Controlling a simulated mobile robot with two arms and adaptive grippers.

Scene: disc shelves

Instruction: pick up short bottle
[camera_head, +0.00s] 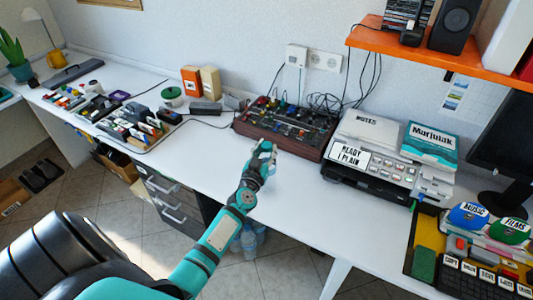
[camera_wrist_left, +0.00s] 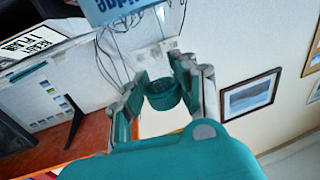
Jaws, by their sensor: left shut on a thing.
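My left gripper (camera_head: 263,152) is over the white desk, just in front of the dark red box of electronics. In the left wrist view the gripper (camera_wrist_left: 160,95) has its two fingers on either side of a short, round, teal thing (camera_wrist_left: 163,95) with a dark top. It is shut on this thing, which looks like the short bottle. In the head view the held thing is too small to tell from the gripper. My right gripper is not in view.
The dark red electronics box (camera_head: 290,128) and a printer-like machine (camera_head: 375,155) stand along the wall. An orange shelf (camera_head: 440,50) overhangs at the right. Small parts crowd the desk's left. Clear bottles (camera_head: 249,240) stand below the desk. The desk front (camera_head: 290,195) is free.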

